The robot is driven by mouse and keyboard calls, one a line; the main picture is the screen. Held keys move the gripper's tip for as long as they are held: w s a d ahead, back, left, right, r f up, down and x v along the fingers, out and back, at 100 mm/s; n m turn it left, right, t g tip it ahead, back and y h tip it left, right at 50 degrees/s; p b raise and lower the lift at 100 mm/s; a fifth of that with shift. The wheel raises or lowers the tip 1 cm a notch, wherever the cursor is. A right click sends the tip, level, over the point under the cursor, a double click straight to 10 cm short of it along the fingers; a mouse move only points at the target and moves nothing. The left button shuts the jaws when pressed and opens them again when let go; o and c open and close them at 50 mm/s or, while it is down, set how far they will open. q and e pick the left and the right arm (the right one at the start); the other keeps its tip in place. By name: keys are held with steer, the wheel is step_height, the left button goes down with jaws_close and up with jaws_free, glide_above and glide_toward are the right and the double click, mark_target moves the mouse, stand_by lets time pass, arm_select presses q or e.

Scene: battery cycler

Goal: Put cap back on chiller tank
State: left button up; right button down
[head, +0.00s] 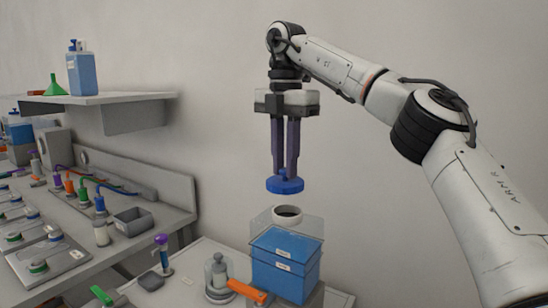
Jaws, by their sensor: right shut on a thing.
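The blue cap (285,185) is a round disc with a raised middle. My right gripper (285,174) is shut on it and points straight down. The cap hangs level, a little above the chiller tank (285,265), with a clear gap between them. The tank is blue in its lower part and clear at the top. Its round white neck (289,214) stands open with a dark hole. The cap is roughly over the neck, slightly to the left in the picture. My left gripper is not in view.
A purple-topped tube (163,255) is further left. A workbench with cells and cables and a shelf (112,99) with a blue bottle (82,72) fill the left side.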

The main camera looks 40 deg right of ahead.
mark_target(288, 181)
steer(key=shift+s+f, duration=0.4)
steer(key=shift+s, duration=0.05)
steer(key=shift+s+f, duration=0.1)
steer(key=shift+f, duration=0.25)
step_height(288, 181, down, 2)
steer(key=shift+f, duration=0.1)
steer(key=shift+f+b, duration=0.5)
steer(key=shift+f, duration=0.05)
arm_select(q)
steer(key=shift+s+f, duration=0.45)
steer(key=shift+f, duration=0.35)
arm_select(e)
steer(key=shift+w+f, duration=0.2)
steer(key=shift+f, duration=0.25)
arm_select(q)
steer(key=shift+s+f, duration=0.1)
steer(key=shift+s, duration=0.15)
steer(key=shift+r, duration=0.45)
arm_select(e)
steer(key=shift+f, duration=0.2)
steer(key=c, duration=1.5)
jaws_free()
steer(key=shift+c, duration=0.2)
